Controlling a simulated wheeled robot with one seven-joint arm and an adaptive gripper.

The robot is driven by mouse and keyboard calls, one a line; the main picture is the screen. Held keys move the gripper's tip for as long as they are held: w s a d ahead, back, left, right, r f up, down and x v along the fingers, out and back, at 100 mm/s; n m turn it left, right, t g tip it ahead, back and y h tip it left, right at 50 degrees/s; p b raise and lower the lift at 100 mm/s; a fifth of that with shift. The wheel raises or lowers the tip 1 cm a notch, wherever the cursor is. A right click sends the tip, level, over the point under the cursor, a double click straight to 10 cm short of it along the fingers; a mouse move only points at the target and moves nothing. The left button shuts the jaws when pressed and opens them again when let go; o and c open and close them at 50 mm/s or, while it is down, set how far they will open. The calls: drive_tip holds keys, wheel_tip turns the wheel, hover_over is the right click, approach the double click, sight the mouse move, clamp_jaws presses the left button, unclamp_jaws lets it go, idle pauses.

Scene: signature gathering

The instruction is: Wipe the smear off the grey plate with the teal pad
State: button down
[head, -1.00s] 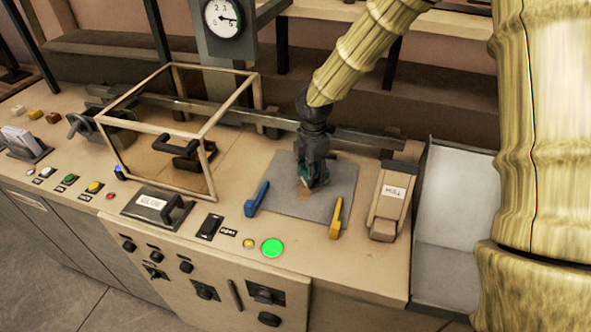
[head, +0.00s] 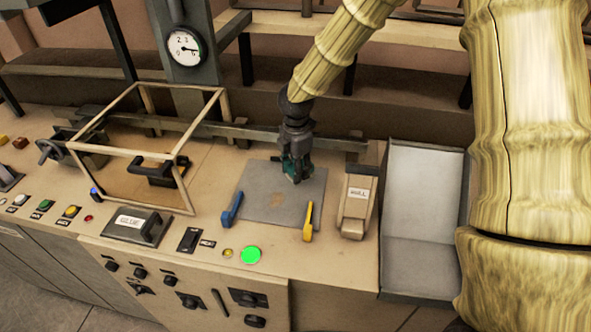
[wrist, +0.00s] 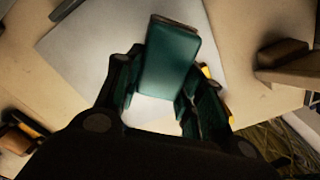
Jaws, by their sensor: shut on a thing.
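The grey plate (head: 258,208) lies flat on the console top, and it also shows in the wrist view (wrist: 85,45). A small faint brown smear (head: 277,200) shows near its middle. My gripper (head: 296,172) points down over the far part of the plate, beyond the smear. It is shut on the teal pad (wrist: 168,62), which sits between both fingers in the wrist view. In the head view the pad is mostly hidden by the fingers. I cannot tell whether the pad touches the plate. The smear cannot be made out in the wrist view.
A blue handle (head: 232,209) and a yellow handle (head: 308,222) stand at the plate's near corners. A labelled tan block (head: 356,208) is to the right, beside a metal tray (head: 420,215). A framed clear box (head: 137,153) is to the left. A lit green button (head: 250,255) is in front.

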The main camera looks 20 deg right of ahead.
drive_tip(key=shift+d+r+p, duration=0.25)
drive_tip(key=shift+r+p, duration=0.25)
drive_tip(key=shift+r, duration=0.75)
drive_tip(key=shift+a+r, duration=0.1)
drive_tip(key=shift+r, duration=0.05)
